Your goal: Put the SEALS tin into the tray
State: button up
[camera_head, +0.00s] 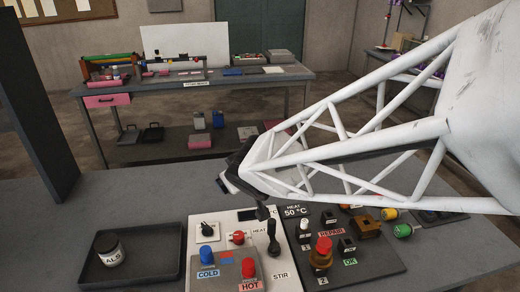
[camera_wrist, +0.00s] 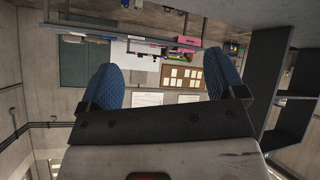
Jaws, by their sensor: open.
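The SEALS tin (camera_head: 112,256) is a small dark tin with a black lid and a pale label, of which "ALS" reads. It stands upright inside the black tray (camera_head: 161,262), in its left part, at the front left of the grey table. My gripper (camera_head: 228,184) is up and to the right of the tray, above the back of the control panels, clear of the tin. In the wrist view, its two blue-padded fingers (camera_wrist: 163,80) are wide apart with nothing between them. The wrist view does not show the tin or tray.
A white panel (camera_head: 205,262) with knobs and a lever stands right of the tray, with a dark panel (camera_head: 370,258) beside it. Loose coloured parts lie farther right. A dark post (camera_head: 38,110) rises at the left. A workbench (camera_head: 210,80) stands behind. The table behind the tray is bare.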

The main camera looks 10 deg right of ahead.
jog(key=s+d+r+m+g+h, duration=0.25)
jog(key=s+d+m, duration=0.25)
jog(key=s+d, duration=0.55)
jog(key=s+d+m+g, duration=0.1)
jog(key=s+g, duration=0.3)
jog(key=s, duration=0.7)
jog(key=shift+d+m+g, duration=0.3)
jog(key=shift+d+g, duration=0.05)
jog(key=shift+d, duration=0.55)
